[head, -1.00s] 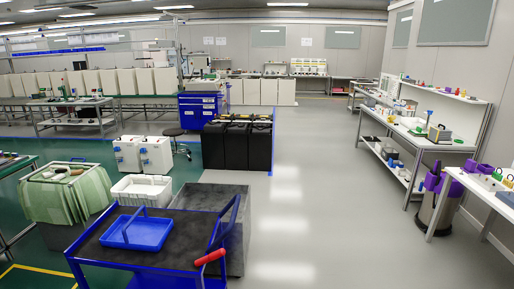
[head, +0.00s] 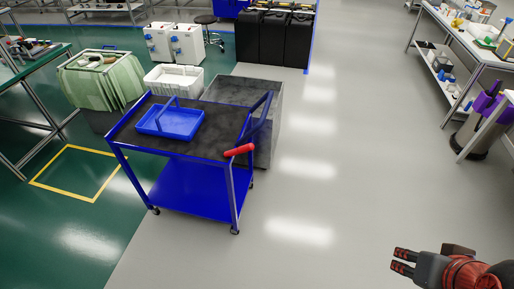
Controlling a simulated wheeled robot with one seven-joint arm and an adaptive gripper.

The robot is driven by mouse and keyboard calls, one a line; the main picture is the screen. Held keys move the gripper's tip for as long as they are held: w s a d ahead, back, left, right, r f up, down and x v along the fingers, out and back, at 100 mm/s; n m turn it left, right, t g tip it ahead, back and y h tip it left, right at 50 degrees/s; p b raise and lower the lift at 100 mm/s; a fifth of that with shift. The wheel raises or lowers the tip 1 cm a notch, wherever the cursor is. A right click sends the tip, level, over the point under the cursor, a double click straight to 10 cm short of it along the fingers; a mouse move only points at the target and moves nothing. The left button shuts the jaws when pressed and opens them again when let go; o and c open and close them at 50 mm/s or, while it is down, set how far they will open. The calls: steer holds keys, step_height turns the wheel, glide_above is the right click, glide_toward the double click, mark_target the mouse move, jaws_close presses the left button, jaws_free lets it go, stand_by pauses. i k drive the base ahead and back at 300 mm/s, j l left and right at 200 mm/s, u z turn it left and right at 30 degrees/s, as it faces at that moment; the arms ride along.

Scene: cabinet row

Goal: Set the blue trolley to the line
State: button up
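The blue trolley (head: 188,189) stands left of centre in the head view, with a dark top shelf, a blue lower shelf and small wheels. A red grip (head: 239,150) sits on its handle at the right end. A blue tray (head: 172,122) with a raised handle rests on the top shelf. A yellow line (head: 65,193) forms a rectangle on the green floor, left of the trolley and apart from it. My gripper (head: 398,261) is at the lower right, far from the trolley, with its two fingers apart and nothing between them.
A grey box (head: 266,126) stands close behind the trolley. A white crate (head: 174,79) and a bin with green bags (head: 100,80) are beyond it. Black cabinets (head: 273,37) stand further back. Workbenches line the right (head: 463,40). The grey floor between is clear.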

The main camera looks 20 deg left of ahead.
mark_target(198, 180)
steer(key=i, duration=3.8)
steer(key=i+u, duration=0.3)
steer(key=i+l+u, duration=0.35)
steer(key=i, duration=0.15)
steer(key=i+l+u, duration=0.15)
steer(key=i+u, duration=0.15)
steer(key=u, duration=3.9)
steer(key=k+l, duration=0.05)
steer(key=l, duration=0.05)
